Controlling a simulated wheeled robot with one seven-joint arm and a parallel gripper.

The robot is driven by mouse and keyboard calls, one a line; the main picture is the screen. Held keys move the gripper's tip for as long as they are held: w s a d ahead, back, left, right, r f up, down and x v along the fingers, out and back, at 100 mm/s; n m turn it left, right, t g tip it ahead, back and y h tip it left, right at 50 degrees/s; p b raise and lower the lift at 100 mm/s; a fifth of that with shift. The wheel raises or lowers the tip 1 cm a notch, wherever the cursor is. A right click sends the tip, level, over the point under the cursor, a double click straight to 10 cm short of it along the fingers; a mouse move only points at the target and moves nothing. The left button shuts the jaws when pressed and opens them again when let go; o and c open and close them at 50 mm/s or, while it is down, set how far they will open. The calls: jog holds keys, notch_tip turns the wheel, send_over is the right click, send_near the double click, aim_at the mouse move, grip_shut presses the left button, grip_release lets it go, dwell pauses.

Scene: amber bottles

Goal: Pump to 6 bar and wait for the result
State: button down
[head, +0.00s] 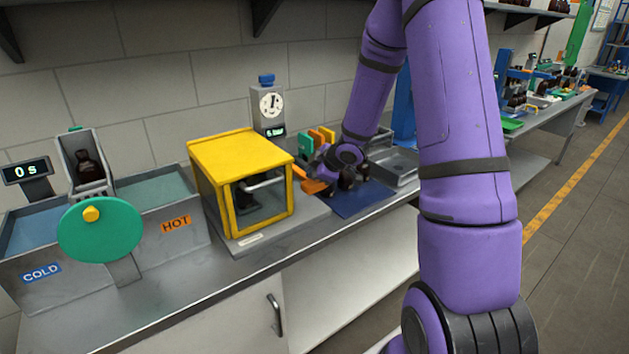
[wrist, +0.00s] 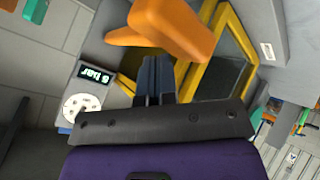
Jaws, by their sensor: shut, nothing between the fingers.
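A yellow test cabinet (head: 235,150) with a clear front door and a pale handle stands on the bench; a dark shape shows inside. Behind it is a grey gauge post with a round dial (head: 271,104) and a small green-lit display (head: 276,132). In the wrist view the display (wrist: 96,75) appears turned over and reads in bar; the digit is hard to make out. An orange lever (wrist: 165,28) lies just beyond the fingertips; I cannot tell if they touch. My gripper (wrist: 153,65) is shut and empty, right of the cabinet; the arm partly hides it in the head view.
At left are cold (head: 28,232) and hot (head: 160,193) baths, a tilted bottle holder (head: 85,163), a green wheel (head: 100,232) and a display (head: 26,170) reading 0 s. A blue mat (head: 355,198) and grey tray (head: 398,166) lie right of the cabinet.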

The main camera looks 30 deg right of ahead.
jog(key=shift+r, duration=0.8)
jog(key=shift+r, duration=2.5)
jog(key=s+a+r+m+h, duration=0.4)
jog(key=s+r+m+h, duration=0.25)
jog(key=s+r, duration=0.75)
jog(key=s+a+r+m+g+y, duration=0.2)
jog(key=s+a, duration=0.3)
jog(key=s, duration=0.5)
jog(key=s+a+r+m+g+y, duration=0.1)
jog(key=s+a+r+m+y, duration=0.1)
jog(key=s+a, duration=0.4)
jog(key=s+m, duration=0.1)
jog(key=s, duration=0.3)
jog(key=shift+r+g, duration=0.25)
jog(key=shift+g, duration=0.15)
